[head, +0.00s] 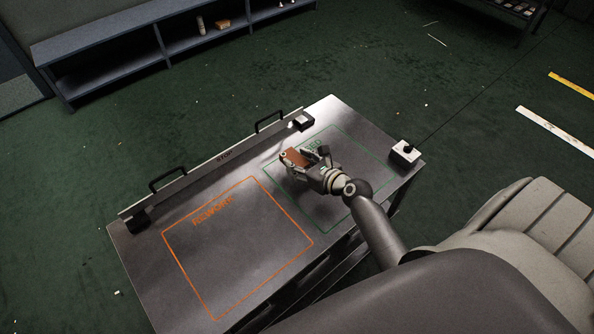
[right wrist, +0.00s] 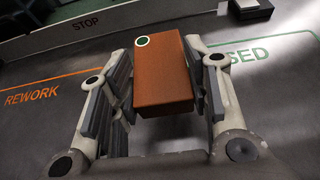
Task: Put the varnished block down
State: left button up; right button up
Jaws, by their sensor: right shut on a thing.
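The varnished block (head: 295,157) is orange-brown and box-shaped. In the right wrist view the block (right wrist: 163,80) has a round green mark with a pale rim on its top face. My right gripper (head: 300,158) is shut on the block, one finger on each side, as the right wrist view also shows. In the head view the block appears over the upper left edge of the green outlined square (head: 366,147) on the metal table (head: 140,255). I cannot tell whether the block touches the table top. My left gripper is not in view.
An orange square marked REWORK (head: 180,262) lies left of the green one and is empty. A raised bar marked STOP (head: 210,165) with two black handles runs along the table's far edge. A small box with a black knob (head: 404,152) sits at the right corner.

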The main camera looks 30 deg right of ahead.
jog(key=shift+w+a+f, duration=0.1)
jog(key=shift+w+f, duration=0.35)
jog(key=shift+f, duration=0.05)
notch_tip(320, 180, down, 3)
jog(key=shift+w+f+b, duration=0.1)
jog(key=shift+b, duration=0.7)
jog(key=shift+f, duration=0.1)
jog(key=o, duration=1.1)
jog(key=v, duration=1.2)
jog(key=shift+p, duration=0.4)
